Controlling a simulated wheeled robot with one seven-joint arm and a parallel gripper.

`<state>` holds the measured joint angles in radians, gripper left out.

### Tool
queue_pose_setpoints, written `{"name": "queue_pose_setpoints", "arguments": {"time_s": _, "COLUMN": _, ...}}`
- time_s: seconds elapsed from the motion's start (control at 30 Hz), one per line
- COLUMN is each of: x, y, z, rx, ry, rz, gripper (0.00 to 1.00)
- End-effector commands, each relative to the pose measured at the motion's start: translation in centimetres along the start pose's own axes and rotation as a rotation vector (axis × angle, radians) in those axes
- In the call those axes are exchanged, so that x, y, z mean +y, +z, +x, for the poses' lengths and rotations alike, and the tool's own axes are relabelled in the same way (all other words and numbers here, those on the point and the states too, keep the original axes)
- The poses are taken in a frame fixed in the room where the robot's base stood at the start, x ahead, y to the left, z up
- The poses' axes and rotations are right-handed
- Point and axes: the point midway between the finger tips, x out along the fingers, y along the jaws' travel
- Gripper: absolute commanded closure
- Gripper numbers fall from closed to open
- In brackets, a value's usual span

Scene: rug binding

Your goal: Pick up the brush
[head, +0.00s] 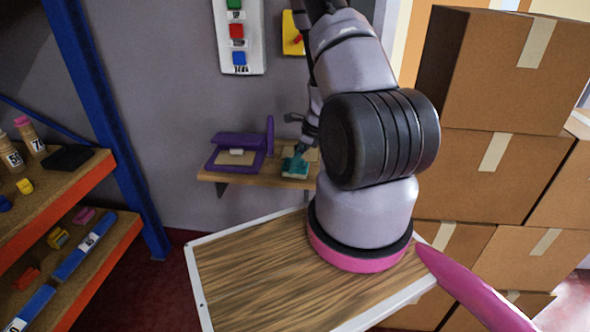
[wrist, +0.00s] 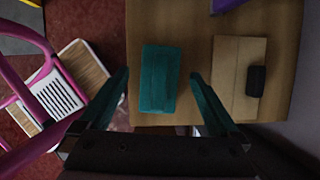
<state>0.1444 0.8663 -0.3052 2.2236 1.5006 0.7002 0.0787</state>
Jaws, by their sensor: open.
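A teal rectangular block (wrist: 160,78), which looks like the brush, lies on the small wooden wall shelf (wrist: 200,15). No bristles show from above. It also shows in the head view (head: 295,168), near the shelf's front edge and partly behind my arm. My gripper (wrist: 160,74) is open, with its teal fingers on either side of the block in the wrist view. Nothing is held. I cannot tell how high the fingertips are above the shelf or whether they touch the block.
A tan board with a black piece (wrist: 232,80) lies right of the block in the wrist view. A purple open box (head: 237,152) stands on the shelf's left. Stacked cardboard boxes (head: 490,175) are at the right, and an orange-edged rack (head: 60,205) at the left.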

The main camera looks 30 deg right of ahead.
Motion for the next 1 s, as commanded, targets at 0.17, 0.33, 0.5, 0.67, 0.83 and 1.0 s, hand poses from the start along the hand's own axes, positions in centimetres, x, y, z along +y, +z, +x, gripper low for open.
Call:
{"name": "queue_pose_setpoints", "arguments": {"time_s": 0.17, "x": 0.0, "y": 0.0, "z": 0.6, "rx": 0.0, "ry": 0.0, "rz": 0.0, "gripper": 0.03}}
{"name": "queue_pose_setpoints", "arguments": {"time_s": 0.33, "x": 0.0, "y": 0.0, "z": 0.6, "rx": 0.0, "ry": 0.0, "rz": 0.0, "gripper": 0.22}}
{"name": "queue_pose_setpoints", "arguments": {"time_s": 0.5, "x": 0.0, "y": 0.0, "z": 0.5, "rx": 0.0, "ry": 0.0, "rz": 0.0, "gripper": 0.87}}
{"name": "queue_pose_setpoints", "arguments": {"time_s": 0.67, "x": 0.0, "y": 0.0, "z": 0.5, "rx": 0.0, "ry": -0.001, "rz": 0.0, "gripper": 1.0}}
{"name": "queue_pose_setpoints", "arguments": {"time_s": 0.83, "x": 0.0, "y": 0.1, "z": 0.3, "rx": -0.001, "ry": -0.001, "rz": -0.001, "gripper": 1.0}}
{"name": "queue_pose_setpoints", "arguments": {"time_s": 1.0, "x": -0.1, "y": 0.7, "z": -1.1, "rx": -0.002, "ry": -0.003, "rz": -0.003, "gripper": 1.0}}
